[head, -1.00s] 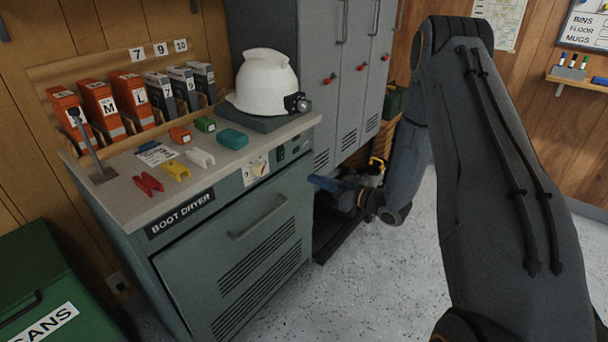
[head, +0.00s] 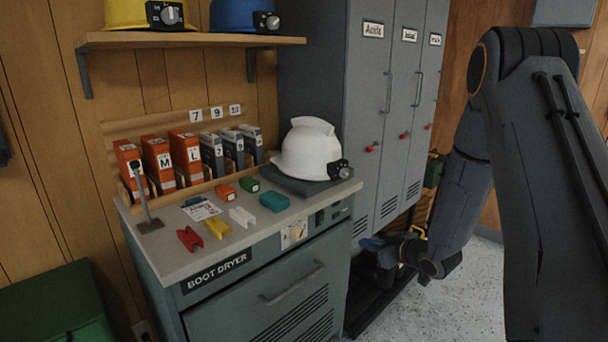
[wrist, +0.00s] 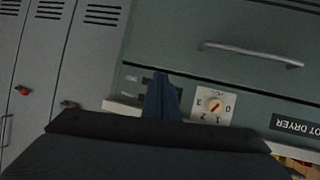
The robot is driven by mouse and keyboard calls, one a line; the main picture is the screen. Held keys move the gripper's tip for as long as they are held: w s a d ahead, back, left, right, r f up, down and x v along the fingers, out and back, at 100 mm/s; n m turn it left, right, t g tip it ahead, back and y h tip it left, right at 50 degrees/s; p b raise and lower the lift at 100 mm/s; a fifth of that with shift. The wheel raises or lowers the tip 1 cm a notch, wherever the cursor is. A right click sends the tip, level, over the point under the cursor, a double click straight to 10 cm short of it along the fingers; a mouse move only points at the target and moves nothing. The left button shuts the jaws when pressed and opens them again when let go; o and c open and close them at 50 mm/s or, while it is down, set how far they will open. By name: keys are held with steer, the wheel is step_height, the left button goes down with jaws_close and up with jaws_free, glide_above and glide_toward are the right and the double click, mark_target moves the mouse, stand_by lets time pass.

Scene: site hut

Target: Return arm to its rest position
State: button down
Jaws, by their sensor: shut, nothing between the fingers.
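My arm reaches down the right side of the head view, bent at the elbow. My gripper (head: 374,244) is at its lower end, beside the right front corner of the boot dryer (head: 262,300) and in front of the lockers. In the wrist view the blue fingers (wrist: 162,98) are together and empty. They point at the dryer's front panel, next to its dial (wrist: 213,105); I cannot tell how wide the gap to the panel is. The picture in the wrist view is upside down.
The dryer top holds a white helmet (head: 307,150), coloured clips, a small lever stand (head: 148,205) and a row of boxes. Grey lockers (head: 372,110) stand behind. A shelf (head: 190,40) with two helmets hangs above. Speckled floor (head: 440,295) is clear at lower right.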

steer(key=s+a+r+m+g+h, duration=0.1)
steer(key=s+r+m+g+h, duration=0.1)
steer(key=s, duration=0.9)
steer(key=s+a+r+m+g+h, duration=0.1)
steer(key=s+r+g, duration=0.3)
steer(key=s, duration=0.8)
steer(key=s+a+r+m+g+h+p, duration=0.1)
steer(key=s+r+m+g+h, duration=0.2)
steer(key=s, duration=0.9)
steer(key=r+g, duration=0.1)
steer(key=g, duration=0.1)
steer(key=shift+m+g, duration=0.3)
